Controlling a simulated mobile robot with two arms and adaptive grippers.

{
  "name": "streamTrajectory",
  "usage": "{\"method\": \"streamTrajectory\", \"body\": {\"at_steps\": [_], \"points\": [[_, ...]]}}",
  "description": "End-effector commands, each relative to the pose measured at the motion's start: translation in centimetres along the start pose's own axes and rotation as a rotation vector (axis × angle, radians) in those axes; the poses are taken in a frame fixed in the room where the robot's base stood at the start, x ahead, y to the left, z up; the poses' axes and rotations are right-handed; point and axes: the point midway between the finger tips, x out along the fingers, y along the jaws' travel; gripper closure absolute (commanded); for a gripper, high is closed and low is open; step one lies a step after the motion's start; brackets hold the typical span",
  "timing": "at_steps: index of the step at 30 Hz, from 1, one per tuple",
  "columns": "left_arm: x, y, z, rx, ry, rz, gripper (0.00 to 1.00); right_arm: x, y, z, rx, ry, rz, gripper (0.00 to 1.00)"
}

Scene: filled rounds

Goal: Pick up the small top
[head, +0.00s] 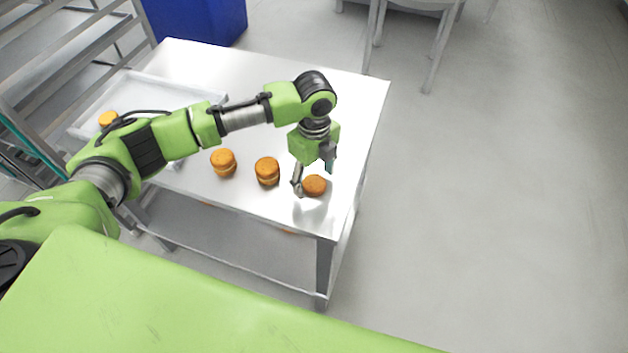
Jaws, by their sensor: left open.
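A small round golden-brown top (315,186) lies alone on the metal table near its front right corner, in the head view. My left gripper (314,177) points down over it with its fingers apart. One finger is at the top's left side and the other is above and to its right. I cannot tell whether either finger touches it. Two taller filled rounds, a middle one (267,171) and a left one (223,162), stand on the table to the left. My right gripper is not in view.
The steel table (345,105) has clear room at the back and right. A pale tray (160,88) lies on its left part, with another brown round (108,118) there, partly behind my arm. A rack (60,50) stands left and a blue bin (200,20) behind.

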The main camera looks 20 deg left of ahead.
Motion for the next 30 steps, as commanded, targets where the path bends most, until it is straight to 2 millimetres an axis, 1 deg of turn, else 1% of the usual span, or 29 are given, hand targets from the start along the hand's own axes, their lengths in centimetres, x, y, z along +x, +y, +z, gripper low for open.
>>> {"method": "streamTrajectory", "body": {"at_steps": [3,10,13,14,25,30], "points": [[0.88,0.04,0.03,0.0,-0.002,0.001,0.38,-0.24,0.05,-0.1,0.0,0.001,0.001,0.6],[1.04,0.01,0.03,0.0,-0.001,-0.001,0.38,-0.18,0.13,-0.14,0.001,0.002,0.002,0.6],[1.03,0.01,0.03,0.0,-0.001,-0.001,0.63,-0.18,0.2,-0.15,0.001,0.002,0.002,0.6],[1.02,0.01,0.03,0.0,-0.001,-0.001,0.68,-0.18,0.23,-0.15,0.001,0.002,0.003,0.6],[0.92,0.0,0.05,-0.001,-0.001,-0.002,0.68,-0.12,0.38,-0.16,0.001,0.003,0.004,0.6],[0.07,-0.1,0.04,0.0,-0.001,-0.004,0.68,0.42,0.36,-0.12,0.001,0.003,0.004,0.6]]}}
